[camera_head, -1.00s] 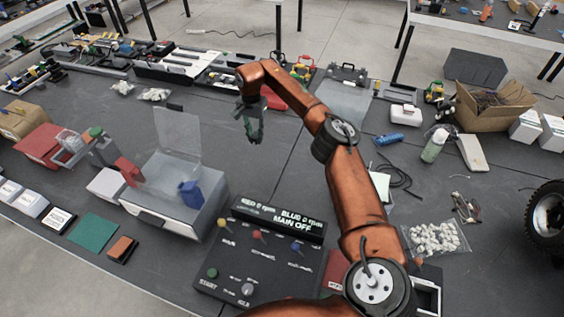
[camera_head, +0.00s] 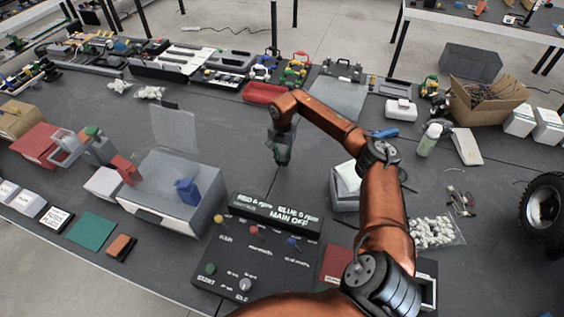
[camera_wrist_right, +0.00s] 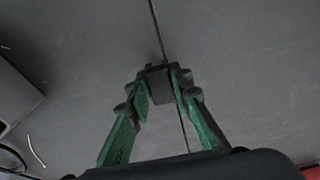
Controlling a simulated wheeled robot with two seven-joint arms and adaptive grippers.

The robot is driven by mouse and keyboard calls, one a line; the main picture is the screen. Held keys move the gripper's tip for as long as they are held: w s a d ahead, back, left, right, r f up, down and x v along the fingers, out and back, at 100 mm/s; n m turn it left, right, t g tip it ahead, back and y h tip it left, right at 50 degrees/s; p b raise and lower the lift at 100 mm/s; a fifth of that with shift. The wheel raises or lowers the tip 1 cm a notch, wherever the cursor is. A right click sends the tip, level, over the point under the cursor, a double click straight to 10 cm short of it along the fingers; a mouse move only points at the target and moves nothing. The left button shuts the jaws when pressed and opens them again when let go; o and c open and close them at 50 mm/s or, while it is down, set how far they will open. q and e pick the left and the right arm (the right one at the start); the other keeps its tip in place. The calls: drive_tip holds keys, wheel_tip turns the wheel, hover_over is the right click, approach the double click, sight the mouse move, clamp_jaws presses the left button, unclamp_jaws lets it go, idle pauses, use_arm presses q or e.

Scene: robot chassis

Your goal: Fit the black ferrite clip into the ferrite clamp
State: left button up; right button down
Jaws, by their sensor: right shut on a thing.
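My right gripper (camera_head: 281,158) hangs over the middle of the table in the head view, pointing down. In the right wrist view its green fingers (camera_wrist_right: 160,82) are shut on a small black block, the ferrite clip (camera_wrist_right: 160,86). The clip sits between the fingertips, with bare dark table below it. In the head view the clip is too small and dark to tell apart from the gripper. I cannot make out the ferrite clamp for certain in either view. My left gripper is not in view.
A grey box with a white top (camera_head: 345,182) stands right of the gripper, partly behind my arm. A control panel (camera_head: 257,255) lies in front, and a clear-lidded machine (camera_head: 172,200) stands at left. A red tray (camera_head: 263,93) lies behind. The table around the gripper is clear.

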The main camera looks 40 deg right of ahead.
wheel_tip(320, 180, down, 2)
drive_tip(key=shift+w+f, duration=0.1)
drive_tip(key=c, duration=2.2)
unclamp_jaws()
drive_tip(key=shift+f, duration=0.1)
drive_tip(key=o, duration=0.5)
drive_tip(key=shift+c, duration=0.2)
